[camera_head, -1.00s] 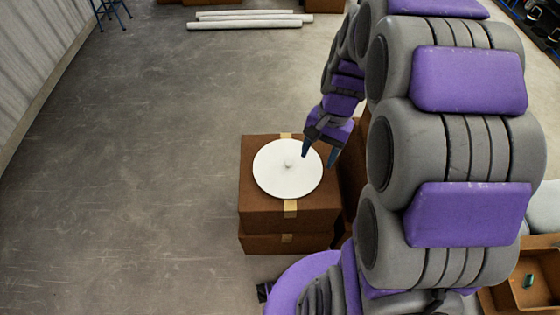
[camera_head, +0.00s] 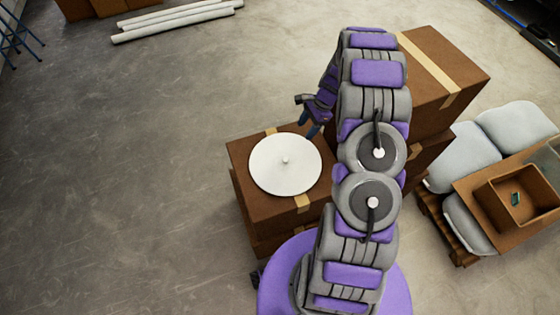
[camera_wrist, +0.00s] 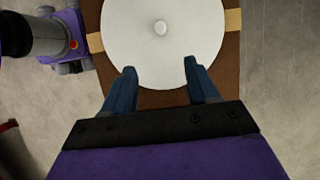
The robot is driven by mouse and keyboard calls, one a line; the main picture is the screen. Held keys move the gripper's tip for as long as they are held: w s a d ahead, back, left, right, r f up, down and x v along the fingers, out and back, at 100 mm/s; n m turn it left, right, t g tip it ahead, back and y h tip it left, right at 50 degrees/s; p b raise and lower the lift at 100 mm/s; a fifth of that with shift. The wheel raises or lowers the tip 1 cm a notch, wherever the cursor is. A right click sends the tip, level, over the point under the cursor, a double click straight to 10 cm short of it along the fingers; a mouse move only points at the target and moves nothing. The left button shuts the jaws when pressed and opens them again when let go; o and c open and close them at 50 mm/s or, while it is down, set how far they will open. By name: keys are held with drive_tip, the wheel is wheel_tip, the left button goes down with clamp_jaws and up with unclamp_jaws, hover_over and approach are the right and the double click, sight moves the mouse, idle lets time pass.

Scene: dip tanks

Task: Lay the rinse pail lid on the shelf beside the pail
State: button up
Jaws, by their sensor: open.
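The white round lid (camera_head: 285,164) with a small knob at its centre lies flat on top of a brown cardboard box (camera_head: 250,200). My gripper (camera_head: 312,127) is just beyond the lid's upper right edge, apart from its knob. In the wrist view, my gripper (camera_wrist: 165,82) has its two blue fingers spread, with nothing between them but box top and the lid's near edge. The lid (camera_wrist: 164,45) and its knob lie ahead of the fingertips. No pail can be made out; whether one is under or behind something is hidden.
A taller taped box (camera_head: 440,75) stands right of my arm. Further right are pale sacks (camera_head: 515,125) and an open brown tray (camera_head: 520,200) holding a small green item. White pipes (camera_head: 180,20) lie on the floor at the back. The floor at left is clear.

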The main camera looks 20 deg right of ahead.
drive_tip(key=b, duration=0.3)
hover_over(286, 159)
drive_tip(key=d, duration=0.3)
drive_tip(key=f, duration=1.2)
drive_tip(key=shift+w+a, duration=0.2)
drive_tip(key=shift+a, duration=0.05)
drive_tip(key=shift+b+x, duration=0.7)
drive_tip(key=shift+x, duration=1.9)
drive_tip(key=shift+s, duration=0.15)
drive_tip(key=shift+r, duration=0.1)
drive_tip(key=shift+c, duration=0.3)
clamp_jaws()
